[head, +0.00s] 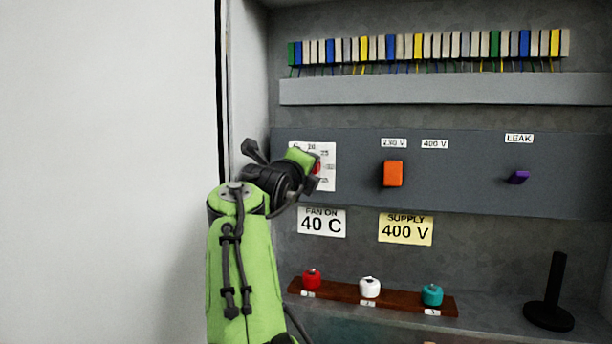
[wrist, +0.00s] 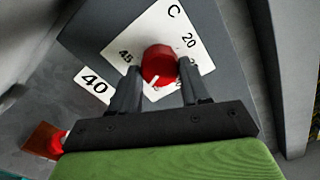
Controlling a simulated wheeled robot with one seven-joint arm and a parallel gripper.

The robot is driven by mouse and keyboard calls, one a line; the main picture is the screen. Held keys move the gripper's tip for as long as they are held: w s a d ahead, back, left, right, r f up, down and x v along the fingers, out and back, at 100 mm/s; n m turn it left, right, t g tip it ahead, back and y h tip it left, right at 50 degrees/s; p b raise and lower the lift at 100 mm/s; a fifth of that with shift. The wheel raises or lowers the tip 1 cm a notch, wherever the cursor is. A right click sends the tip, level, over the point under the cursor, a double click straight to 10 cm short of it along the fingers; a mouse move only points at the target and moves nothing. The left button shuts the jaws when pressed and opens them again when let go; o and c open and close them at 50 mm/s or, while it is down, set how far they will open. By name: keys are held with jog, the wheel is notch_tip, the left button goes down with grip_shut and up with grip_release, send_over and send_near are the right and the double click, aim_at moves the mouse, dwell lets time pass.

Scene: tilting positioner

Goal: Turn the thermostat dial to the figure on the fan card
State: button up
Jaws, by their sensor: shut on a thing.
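The thermostat dial is a red knob (wrist: 159,65) with a white pointer mark, on a white scale plate (wrist: 205,62). In the wrist view the plate shows C, 20 and 45; other figures are partly covered by my fingers. The pointer aims toward the lower left of that view, and I cannot read the figure at its tip. My gripper (wrist: 158,72) is shut on the dial, one finger on each side. In the head view my gripper (head: 308,166) covers most of the dial. The fan card (head: 322,222) below reads FAN ON 40 C.
An orange switch (head: 393,174) and a purple lever (head: 518,177) are right of the dial. A yellow supply card (head: 405,229) reads 400 V. Below, a wooden strip (head: 340,291) carries red, white and teal knobs. A black post (head: 556,285) stands at lower right.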

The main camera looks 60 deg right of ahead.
jog(key=shift+f+m+b, duration=0.15)
jog(key=shift+m+b, duration=0.25)
jog(key=shift+m, duration=1.3)
jog(key=o, duration=1.1)
jog(key=shift+c, duration=0.2)
jog(key=shift+a, duration=0.1)
jog(key=s+a+b, duration=0.2)
jog(key=a, duration=1.3)
jog(key=shift+s+a, duration=0.2)
